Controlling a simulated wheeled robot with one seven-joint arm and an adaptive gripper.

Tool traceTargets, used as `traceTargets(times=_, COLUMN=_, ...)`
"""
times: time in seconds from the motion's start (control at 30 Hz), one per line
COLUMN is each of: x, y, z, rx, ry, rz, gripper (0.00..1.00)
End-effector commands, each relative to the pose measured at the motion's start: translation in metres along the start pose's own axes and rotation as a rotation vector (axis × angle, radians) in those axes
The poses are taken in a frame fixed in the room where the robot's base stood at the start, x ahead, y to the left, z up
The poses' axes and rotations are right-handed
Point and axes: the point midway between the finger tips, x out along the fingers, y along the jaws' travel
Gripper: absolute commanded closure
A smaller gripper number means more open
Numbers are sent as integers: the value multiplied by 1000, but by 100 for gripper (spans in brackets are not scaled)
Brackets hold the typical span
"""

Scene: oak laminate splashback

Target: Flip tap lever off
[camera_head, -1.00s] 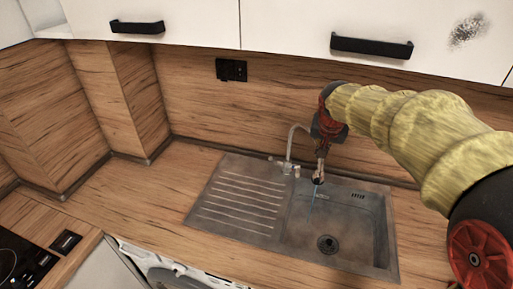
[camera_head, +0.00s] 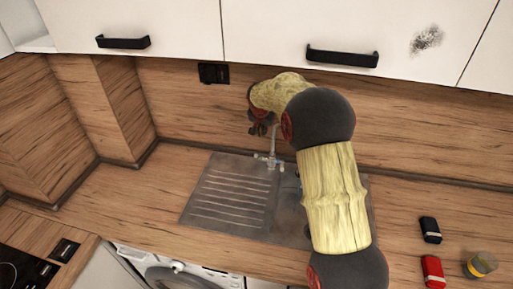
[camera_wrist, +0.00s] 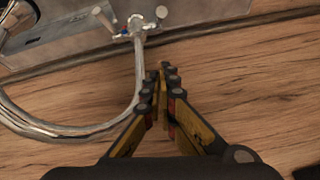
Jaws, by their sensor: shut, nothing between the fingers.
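The chrome tap (camera_head: 270,160) stands at the back of the steel sink. In the wrist view the tap body (camera_wrist: 136,27) is at the top, with a lever (camera_wrist: 103,18) to its left, a shorter part (camera_wrist: 161,12) to its right, and small blue and red marks. Its curved spout (camera_wrist: 75,130) sweeps across the left. My gripper (camera_wrist: 167,70) is shut and empty, its tips pointing toward the tap and apart from it. In the head view my gripper (camera_head: 259,128) is near the splashback, above and left of the tap body. My arm hides much of the basin.
The ribbed drainer (camera_head: 232,195) lies left of the basin. A black socket (camera_head: 214,73) is on the splashback, with white cupboards (camera_head: 280,25) above. A black item (camera_head: 430,229), a red item (camera_head: 433,271) and a yellow jar (camera_head: 481,265) stand on the right counter.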

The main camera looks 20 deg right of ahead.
Motion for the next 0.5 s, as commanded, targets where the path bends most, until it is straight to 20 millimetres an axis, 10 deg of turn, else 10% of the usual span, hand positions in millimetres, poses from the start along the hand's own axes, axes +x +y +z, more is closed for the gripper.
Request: traceTargets(times=0.5, x=28, y=1, z=2, rx=-1, ry=-3, rz=2, gripper=100)
